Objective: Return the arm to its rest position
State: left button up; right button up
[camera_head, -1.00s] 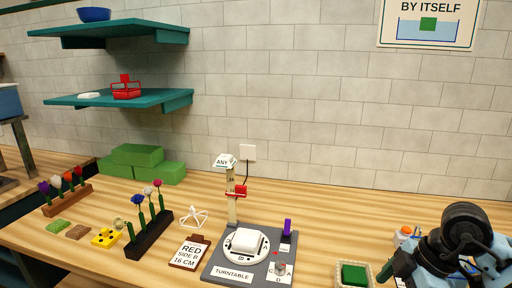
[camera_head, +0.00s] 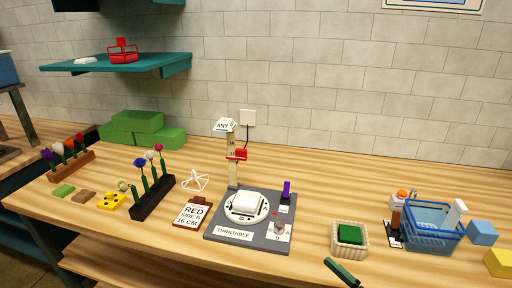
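Neither of my grippers shows in the head view now, and no arm of mine can be made out over the table. A dark green stick-like piece (camera_head: 342,273) shows at the bottom edge, partly cut off; I cannot tell what it belongs to.
A wicker basket with a green block (camera_head: 350,235), a blue basket (camera_head: 432,240) with a bottle, and blue (camera_head: 483,232) and yellow (camera_head: 499,263) blocks stand right. Flower racks (camera_head: 154,197) and a clipboard (camera_head: 192,213) stand left. Bare wood lies behind the turntable.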

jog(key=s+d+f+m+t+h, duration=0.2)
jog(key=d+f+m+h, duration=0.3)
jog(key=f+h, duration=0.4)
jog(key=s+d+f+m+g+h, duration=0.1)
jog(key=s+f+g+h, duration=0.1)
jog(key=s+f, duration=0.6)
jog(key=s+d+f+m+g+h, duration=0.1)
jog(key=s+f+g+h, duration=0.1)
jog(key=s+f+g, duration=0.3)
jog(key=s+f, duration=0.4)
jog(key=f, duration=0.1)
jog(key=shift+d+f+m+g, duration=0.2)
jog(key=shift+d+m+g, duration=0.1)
